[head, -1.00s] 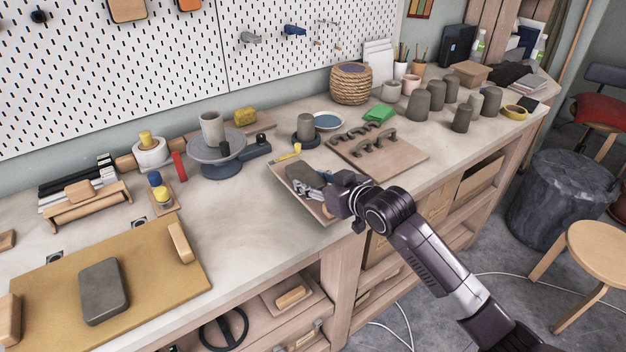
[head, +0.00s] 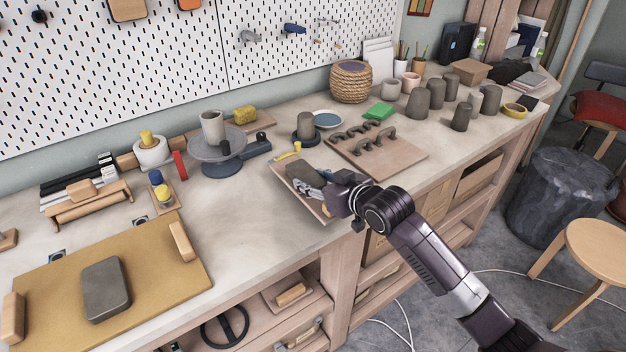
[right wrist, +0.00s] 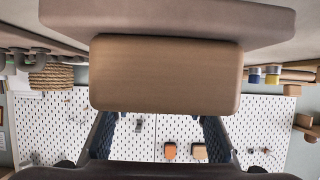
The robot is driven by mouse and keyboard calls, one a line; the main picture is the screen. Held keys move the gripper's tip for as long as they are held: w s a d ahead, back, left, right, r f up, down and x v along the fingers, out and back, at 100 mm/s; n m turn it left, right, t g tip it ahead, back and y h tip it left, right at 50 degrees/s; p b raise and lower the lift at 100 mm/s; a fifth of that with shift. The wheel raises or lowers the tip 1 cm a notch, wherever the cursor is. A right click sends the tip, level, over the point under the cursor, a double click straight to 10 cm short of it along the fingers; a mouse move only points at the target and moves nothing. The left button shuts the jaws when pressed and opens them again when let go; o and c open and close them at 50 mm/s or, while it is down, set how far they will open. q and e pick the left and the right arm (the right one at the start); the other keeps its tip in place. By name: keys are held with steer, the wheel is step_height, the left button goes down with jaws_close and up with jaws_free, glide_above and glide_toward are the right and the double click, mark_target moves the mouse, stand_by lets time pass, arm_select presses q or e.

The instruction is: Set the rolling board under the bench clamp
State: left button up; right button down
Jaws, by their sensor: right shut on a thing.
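My right gripper (head: 322,189) is over the front of the bench, its fingers shut on a tan wooden block (right wrist: 165,75). A flat grey-brown slab (right wrist: 200,18) shows just beyond that block in the right wrist view. At the gripper in the head view is a small brown board (head: 303,203) with a grey block (head: 304,173) on it. The gripper partly hides both, and I cannot tell how the held block joins them. A small yellow piece (head: 291,151) is at the board's far end. I cannot clearly identify the bench clamp. My left gripper is out of view.
A large tan board (head: 50,265) with a grey slab (head: 106,288) lies at the left. A tool board (head: 395,160) lies to the right. Bare bench lies left of the gripper.

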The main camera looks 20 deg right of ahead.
steer(key=shift+r, duration=0.2)
steer(key=shift+p, duration=0.4)
steer(key=shift+f, duration=0.25)
steer(key=shift+f+b, duration=0.4)
steer(key=shift+f, duration=0.7)
steer(key=c, duration=1)
jaws_free()
steer(key=shift+c, duration=0.2)
steer(key=shift+s+f, duration=0.1)
steer(key=shift+f, duration=0.15)
steer(key=v, duration=1.2)
steer(key=shift+r, duration=0.15)
